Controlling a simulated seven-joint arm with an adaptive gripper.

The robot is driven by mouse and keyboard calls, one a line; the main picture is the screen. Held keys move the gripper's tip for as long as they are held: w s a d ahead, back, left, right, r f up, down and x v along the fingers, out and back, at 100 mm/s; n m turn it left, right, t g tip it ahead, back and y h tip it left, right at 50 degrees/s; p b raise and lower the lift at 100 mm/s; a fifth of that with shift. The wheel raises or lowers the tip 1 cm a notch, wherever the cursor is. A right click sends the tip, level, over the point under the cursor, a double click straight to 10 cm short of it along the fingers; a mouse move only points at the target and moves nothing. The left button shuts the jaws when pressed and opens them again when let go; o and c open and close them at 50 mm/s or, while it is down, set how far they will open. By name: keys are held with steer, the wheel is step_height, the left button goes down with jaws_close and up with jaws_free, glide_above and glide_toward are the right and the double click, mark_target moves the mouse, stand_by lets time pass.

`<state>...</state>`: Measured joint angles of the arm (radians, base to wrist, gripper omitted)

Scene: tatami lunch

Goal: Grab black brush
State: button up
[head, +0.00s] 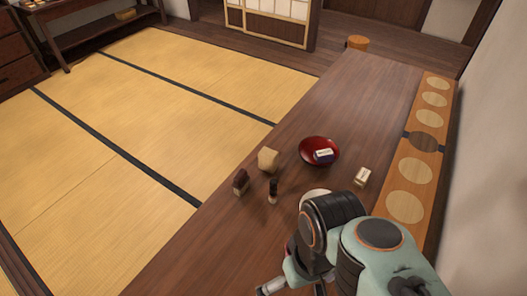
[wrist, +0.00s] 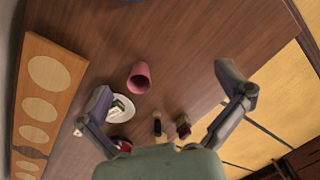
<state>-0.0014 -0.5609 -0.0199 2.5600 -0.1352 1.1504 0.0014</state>
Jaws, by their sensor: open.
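A small upright black object with a paler base, which looks like the black brush (head: 272,188), stands on the wooden table. It also shows in the wrist view (wrist: 157,126), beyond and between my fingers near the palm edge. My gripper (wrist: 166,84) is open and empty, its two fingers spread wide above the table. In the head view it is mostly hidden behind my arm at the bottom. A dark brown block-like object (head: 240,181) stands close beside the brush, and also shows in the wrist view (wrist: 183,128).
A tan block (head: 268,159), a red bowl (head: 310,143) holding a dark labelled piece, and a small white box (head: 362,176) are nearby. A pink cup (wrist: 139,76) and a white plate (wrist: 126,112) lie under my gripper. An orange runner (head: 437,101) lines the wall side.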

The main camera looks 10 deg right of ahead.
stand_by(0.4)
steer(key=c, duration=0.8)
